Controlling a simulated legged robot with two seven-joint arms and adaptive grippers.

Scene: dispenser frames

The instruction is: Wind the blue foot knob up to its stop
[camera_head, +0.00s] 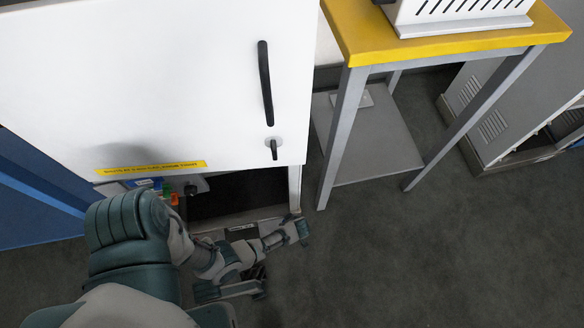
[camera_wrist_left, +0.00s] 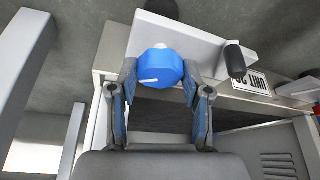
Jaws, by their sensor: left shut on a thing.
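The blue foot knob (camera_wrist_left: 158,68) shows in the left wrist view, round and flat-faced with a white line pointing left on its face. A pale rounded part shows just behind its upper edge. My left gripper (camera_wrist_left: 159,80) has a finger on each side of the knob and is shut on it. In the head view my left gripper (camera_head: 272,256) is low in front of the white cabinet's base, and I cannot make out the knob there. My right gripper is in neither view.
The white cabinet (camera_head: 190,75) has a black handle and an open dark space below its door. A yellow-topped stand (camera_head: 450,40) is at the right. In the left wrist view a dark knob (camera_wrist_left: 235,60) and a label plate (camera_wrist_left: 250,84) are right of the blue knob.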

